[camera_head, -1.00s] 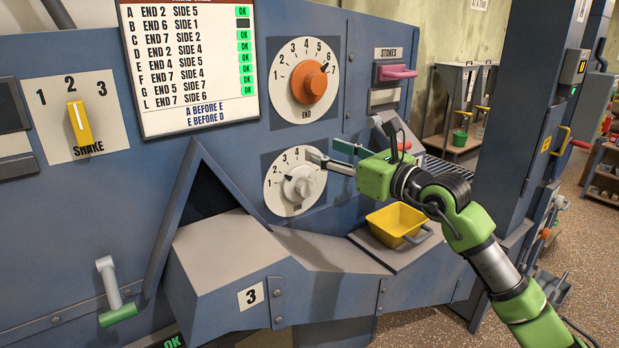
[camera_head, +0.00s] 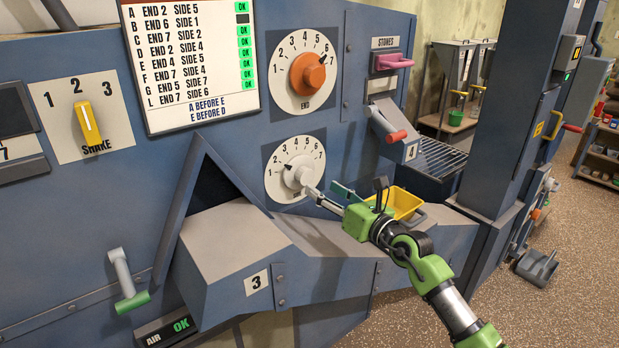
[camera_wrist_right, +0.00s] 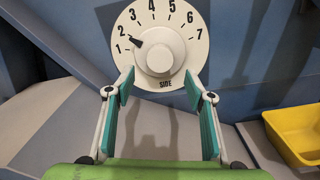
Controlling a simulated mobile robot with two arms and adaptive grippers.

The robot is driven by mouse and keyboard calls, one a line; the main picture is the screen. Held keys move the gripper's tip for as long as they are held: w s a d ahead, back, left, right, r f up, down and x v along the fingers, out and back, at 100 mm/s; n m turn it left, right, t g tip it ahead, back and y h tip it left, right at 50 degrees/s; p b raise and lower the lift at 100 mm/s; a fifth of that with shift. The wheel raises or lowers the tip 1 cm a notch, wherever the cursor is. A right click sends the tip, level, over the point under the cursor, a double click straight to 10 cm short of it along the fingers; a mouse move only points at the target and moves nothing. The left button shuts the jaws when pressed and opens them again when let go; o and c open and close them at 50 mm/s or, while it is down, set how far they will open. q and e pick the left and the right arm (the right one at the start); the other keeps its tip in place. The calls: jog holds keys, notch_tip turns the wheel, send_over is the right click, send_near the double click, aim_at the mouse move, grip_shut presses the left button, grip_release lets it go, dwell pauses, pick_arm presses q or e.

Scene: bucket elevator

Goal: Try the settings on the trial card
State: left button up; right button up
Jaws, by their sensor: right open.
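The trial card (camera_head: 190,60) hangs on the machine. Row B, END 6 SIDE 1, has a dark box; the other rows have green OK boxes. The white SIDE dial (camera_head: 297,170) has a white knob, also in the right wrist view (camera_wrist_right: 159,50), its black pointer between 1 and 2. The orange END knob (camera_head: 309,74) points around 6 to 7. The yellow SHAKE lever (camera_head: 88,123) points at about 2. My right gripper (camera_head: 325,192) is open and empty, its teal fingers (camera_wrist_right: 160,88) below and to either side of the SIDE knob. My left gripper is not in view.
A yellow tub (camera_head: 402,202) stands right of my right gripper. A green-handled lever (camera_head: 131,300) is at lower left. The sloping housing marked 3 (camera_head: 237,250) juts out below the dials.

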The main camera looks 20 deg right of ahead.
aim_at(308, 178)
jog(key=x, duration=0.7)
jog(key=c, duration=1.1)
